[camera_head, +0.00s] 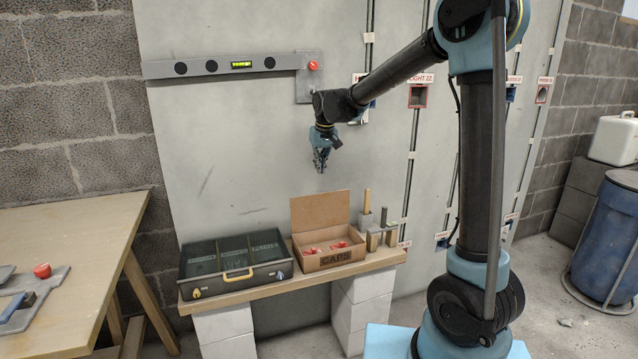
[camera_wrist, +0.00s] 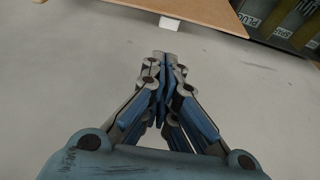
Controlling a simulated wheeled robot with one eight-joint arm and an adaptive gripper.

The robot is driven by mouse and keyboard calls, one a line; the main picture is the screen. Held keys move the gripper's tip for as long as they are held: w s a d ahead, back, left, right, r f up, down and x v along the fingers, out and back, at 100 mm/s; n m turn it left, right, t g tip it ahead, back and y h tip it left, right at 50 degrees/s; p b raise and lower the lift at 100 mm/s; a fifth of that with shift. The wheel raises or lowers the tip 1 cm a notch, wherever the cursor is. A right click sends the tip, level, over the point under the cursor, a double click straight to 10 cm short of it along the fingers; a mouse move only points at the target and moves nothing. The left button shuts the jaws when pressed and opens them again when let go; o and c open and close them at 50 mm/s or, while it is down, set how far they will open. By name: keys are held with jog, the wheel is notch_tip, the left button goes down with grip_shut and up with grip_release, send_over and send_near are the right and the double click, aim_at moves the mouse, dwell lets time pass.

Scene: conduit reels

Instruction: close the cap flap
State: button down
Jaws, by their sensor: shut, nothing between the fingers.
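The cardboard box marked CAPS (camera_head: 333,260) stands on the wooden bench with small red and white caps (camera_head: 325,249) inside. Its cap flap (camera_head: 320,211) is open and stands up at the back, leaning slightly. My gripper (camera_head: 321,165) hangs above the flap, pointing down, apart from it. In the wrist view my gripper (camera_wrist: 165,62) has its fingers together and holds nothing. A brown panel at the top of that view, apparently the flap (camera_wrist: 205,12), lies beyond the fingertips and does not touch them.
A dark divided case (camera_head: 236,264) stands left of the box. Right of the box are a holder with a wooden handle (camera_head: 366,202) and other small tools. A grey rail with a level (camera_head: 230,65) is on the wall behind. The air around my gripper is clear.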

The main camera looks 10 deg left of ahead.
jog(key=x, duration=0.9)
jog(key=shift+w+f, duration=0.1)
jog(key=shift+f, duration=0.25)
